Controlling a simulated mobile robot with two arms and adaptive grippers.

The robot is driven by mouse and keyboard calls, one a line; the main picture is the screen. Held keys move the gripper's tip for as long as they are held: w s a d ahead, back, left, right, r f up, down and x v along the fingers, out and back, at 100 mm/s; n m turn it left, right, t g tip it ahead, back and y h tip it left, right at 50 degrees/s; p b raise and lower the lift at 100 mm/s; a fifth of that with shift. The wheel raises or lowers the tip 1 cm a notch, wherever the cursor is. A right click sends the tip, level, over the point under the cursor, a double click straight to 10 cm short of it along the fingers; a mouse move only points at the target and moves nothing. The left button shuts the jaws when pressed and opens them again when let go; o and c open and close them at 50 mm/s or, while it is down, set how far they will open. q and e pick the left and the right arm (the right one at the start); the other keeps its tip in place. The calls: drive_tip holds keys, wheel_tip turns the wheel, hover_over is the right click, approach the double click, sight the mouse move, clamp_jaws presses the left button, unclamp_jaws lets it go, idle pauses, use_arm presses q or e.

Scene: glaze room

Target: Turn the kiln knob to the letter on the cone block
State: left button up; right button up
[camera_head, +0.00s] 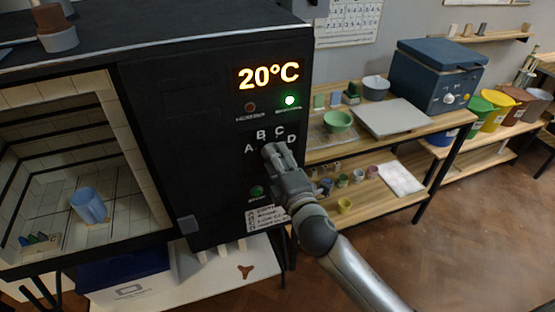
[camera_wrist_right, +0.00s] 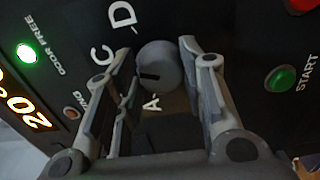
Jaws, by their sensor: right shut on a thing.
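The kiln knob (camera_wrist_right: 160,68) is a round grey dial with a dark pointer mark. In the right wrist view the mark faces left, on the side between A and C. A, C and D show there; a finger hides B. My right gripper (camera_head: 271,152) is at the knob on the black kiln panel (camera_head: 215,120), its fingers closed on both sides of it; it also shows in the wrist view (camera_wrist_right: 160,48). The cone block (camera_head: 40,241), with small coloured cones, sits on the kiln floor at the left. Its letter is too small to read. My left gripper is out of view.
A green START button (camera_wrist_right: 281,79) is near the right finger. A wooden shelf table (camera_head: 400,140) stands to the right.

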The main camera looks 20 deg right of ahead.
drive_tip(key=o, duration=1)
drive_tip(key=s, duration=1.2)
drive_tip(key=shift+d, duration=0.25)
